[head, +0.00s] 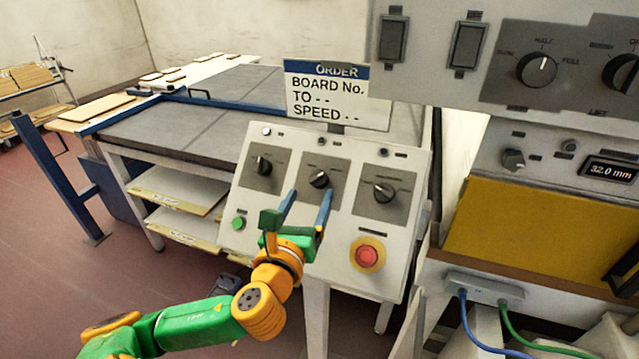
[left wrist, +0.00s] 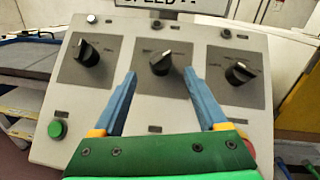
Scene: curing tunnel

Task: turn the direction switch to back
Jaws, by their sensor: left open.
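A sloped white control panel (head: 335,240) carries three black rotary knobs on grey plates: a left knob (head: 263,165), a middle knob (head: 320,180) and a right knob (head: 383,192). Their labels are too small to read, so I cannot tell which is the direction switch. My left gripper (head: 311,194) is open and empty in front of the middle knob. In the left wrist view the blue fingertips (left wrist: 158,75) stand apart, on either side of and slightly below the middle knob (left wrist: 162,62). Whether they touch the panel is unclear. My right gripper is not in view.
A red button (head: 369,256) and a green button (head: 238,223) sit lower on the panel. An order sign (head: 326,93) stands above it, reading "TO - -". A machine with more knobs and a yellow panel (head: 545,225) stands at right. A grey conveyor table (head: 185,130) lies behind left.

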